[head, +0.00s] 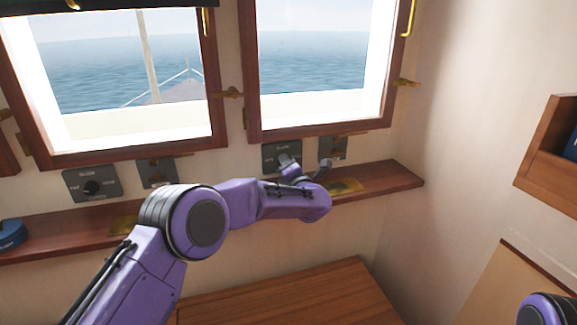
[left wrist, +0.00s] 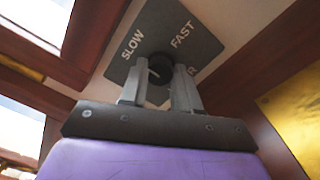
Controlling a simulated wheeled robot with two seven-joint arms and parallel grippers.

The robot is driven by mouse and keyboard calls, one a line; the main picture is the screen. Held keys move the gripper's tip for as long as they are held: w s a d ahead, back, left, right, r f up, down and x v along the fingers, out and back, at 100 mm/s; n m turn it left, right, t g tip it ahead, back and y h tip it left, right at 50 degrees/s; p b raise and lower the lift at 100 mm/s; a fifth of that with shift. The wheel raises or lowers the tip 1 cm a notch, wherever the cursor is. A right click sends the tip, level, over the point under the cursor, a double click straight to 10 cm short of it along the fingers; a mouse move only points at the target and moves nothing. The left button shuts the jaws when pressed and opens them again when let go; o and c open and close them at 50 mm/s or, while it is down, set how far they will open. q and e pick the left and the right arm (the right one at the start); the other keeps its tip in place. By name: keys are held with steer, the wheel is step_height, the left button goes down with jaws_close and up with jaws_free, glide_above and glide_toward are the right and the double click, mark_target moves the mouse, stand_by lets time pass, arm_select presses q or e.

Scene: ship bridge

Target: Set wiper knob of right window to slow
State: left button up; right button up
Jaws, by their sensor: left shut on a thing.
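The wiper panel (head: 272,152) is a dark grey plate under the right window. In the left wrist view the panel (left wrist: 160,35) carries the words SLOW and FAST; a third label is mostly hidden behind a finger. Its round black knob (left wrist: 160,68) sits between the two fingers of my left gripper (left wrist: 159,90), which is shut on it. A small pale mark shows on the knob's left side; I cannot tell for certain which label it points to. In the head view my left gripper (head: 290,163) is at this panel, and the knob is hidden. My right gripper is out of view.
Another panel with a black knob (head: 92,187) is under the left window. A wooden ledge (head: 395,180) runs below the panels. A small plate (head: 333,148) is just right of the wiper panel. A wooden surface (head: 290,295) lies below.

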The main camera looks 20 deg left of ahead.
arm_select(q)
steer(key=shift+a, duration=0.1)
steer(key=o, duration=0.9)
steer(key=shift+o, duration=0.8)
steer(key=shift+a+f, duration=0.1)
steer(key=shift+a, duration=0.05)
steer(key=shift+d, duration=0.25)
steer(key=b+v, duration=0.2)
steer(key=v, duration=0.8)
steer(key=shift+s+a, duration=0.1)
steer(key=shift+s, duration=0.05)
